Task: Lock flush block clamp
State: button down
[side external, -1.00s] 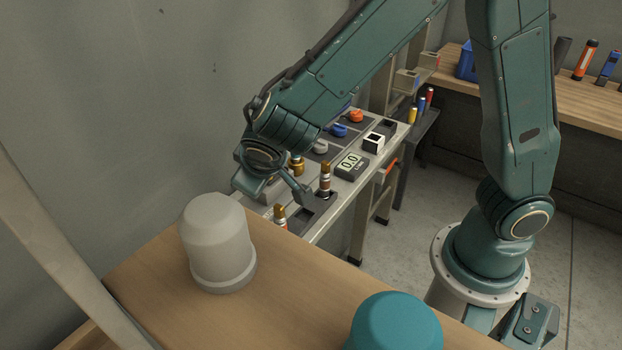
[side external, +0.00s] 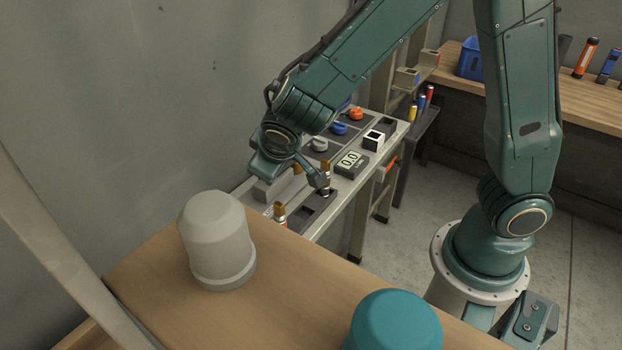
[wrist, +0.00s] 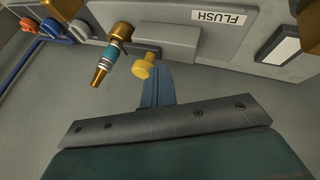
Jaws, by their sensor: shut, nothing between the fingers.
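In the wrist view a white FLUSH label (wrist: 219,18) marks a grey block face. A grey rectangular piece (wrist: 168,38) stands out to the left of the label. A yellow knob (wrist: 144,67) sits just below that piece and looks like the clamp handle. My gripper (wrist: 157,72) is shut and empty, its blue fingers close beside the knob; contact cannot be told. A brass fitting with a teal band (wrist: 112,58) hangs left of the knob. In the side view my gripper (side external: 320,182) is at the bench beside an upright brass-topped fitting (side external: 326,170), partly hiding it.
A gauge reading 0.0 (side external: 350,161), a white block (side external: 374,140) and orange (side external: 355,114) and blue (side external: 339,128) knobs stand farther along the bench. Another fitting (side external: 280,212) stands nearer. A grey canister (side external: 217,240) and a teal one (side external: 394,322) occupy the wooden table.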

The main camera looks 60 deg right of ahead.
jog(key=shift+a, duration=0.15)
jog(key=shift+s+a, duration=0.25)
jog(key=shift+a, duration=0.8)
jog(key=a, duration=0.2)
jog(key=shift+s+a+r, duration=0.2)
jog(key=shift+s+a, duration=0.1)
jog(key=shift+s, duration=0.1)
jog(key=v, duration=0.9)
jog(key=shift+r, duration=0.15)
jog(key=shift+s, duration=0.1)
jog(key=s+d+r+m+g+y, duration=0.1)
jog(key=s+d+r, duration=0.1)
jog(key=d, duration=0.3)
jog(key=s+d+r+m+y, duration=0.1)
jog(key=s+d+r, duration=0.15)
jog(key=d, duration=0.35)
jog(key=s+d+r+y, duration=0.1)
jog(key=s+d, duration=0.3)
jog(key=s, duration=0.7)
jog(key=shift+s+d+r+t+y, duration=0.3)
jog(key=shift+d+r+y, duration=0.1)
jog(key=shift+y, duration=0.3)
